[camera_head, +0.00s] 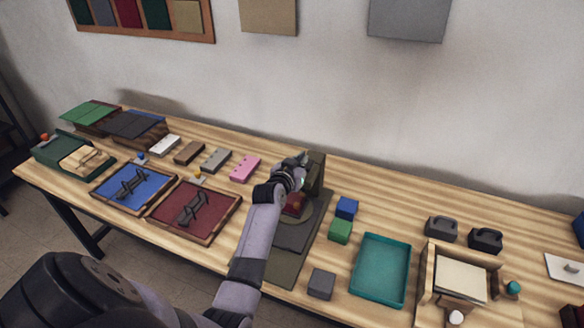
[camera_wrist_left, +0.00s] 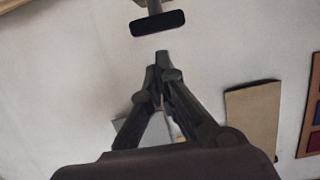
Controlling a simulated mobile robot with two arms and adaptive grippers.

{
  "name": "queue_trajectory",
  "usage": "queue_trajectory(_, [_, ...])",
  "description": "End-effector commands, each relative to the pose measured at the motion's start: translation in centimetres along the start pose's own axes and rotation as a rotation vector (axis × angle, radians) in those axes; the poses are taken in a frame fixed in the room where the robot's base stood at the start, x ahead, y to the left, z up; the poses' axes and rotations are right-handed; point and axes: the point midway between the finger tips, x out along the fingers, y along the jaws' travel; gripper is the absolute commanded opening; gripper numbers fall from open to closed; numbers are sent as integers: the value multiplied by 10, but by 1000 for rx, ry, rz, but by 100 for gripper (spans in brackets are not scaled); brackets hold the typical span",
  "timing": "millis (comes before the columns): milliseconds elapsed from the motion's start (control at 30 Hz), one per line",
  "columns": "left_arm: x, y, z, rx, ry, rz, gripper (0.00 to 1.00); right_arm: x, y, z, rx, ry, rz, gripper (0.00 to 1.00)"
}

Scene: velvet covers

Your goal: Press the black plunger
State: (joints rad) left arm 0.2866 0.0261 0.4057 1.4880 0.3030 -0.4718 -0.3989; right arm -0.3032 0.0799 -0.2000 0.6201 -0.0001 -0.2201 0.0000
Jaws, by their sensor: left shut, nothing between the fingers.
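A dark olive press (camera_head: 315,180) stands near the back middle of the table, with a dark red piece (camera_head: 295,204) low on it. My left arm reaches across in front, and my left gripper (camera_head: 302,160) is at the top of the press, covering part of it. In the left wrist view, the left gripper (camera_wrist_left: 162,58) is shut and empty. In the head view I cannot make the plunger out. My right gripper is not in view.
Blue (camera_head: 347,208) and green (camera_head: 340,231) blocks stand right of the press, and a grey block (camera_head: 321,284) nearer the front. A teal tray (camera_head: 381,270) lies farther right. Blue (camera_head: 112,197) and maroon (camera_head: 228,211) trays lie left. The wall (camera_head: 330,90) rises behind.

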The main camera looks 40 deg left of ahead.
Motion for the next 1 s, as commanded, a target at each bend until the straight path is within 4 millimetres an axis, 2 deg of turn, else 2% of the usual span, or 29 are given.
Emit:
queue_trajectory(200, [-39,0,2,2,6,-1,0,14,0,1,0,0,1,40])
queue_trajectory(433, [-68,0,0,1,6,-1,0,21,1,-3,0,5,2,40])
queue_trajectory(600, [-77,0,-1,0,6,-1,0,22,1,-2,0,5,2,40])
queue_trajectory(1000, [-78,0,-2,0,6,-1,0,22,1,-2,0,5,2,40])
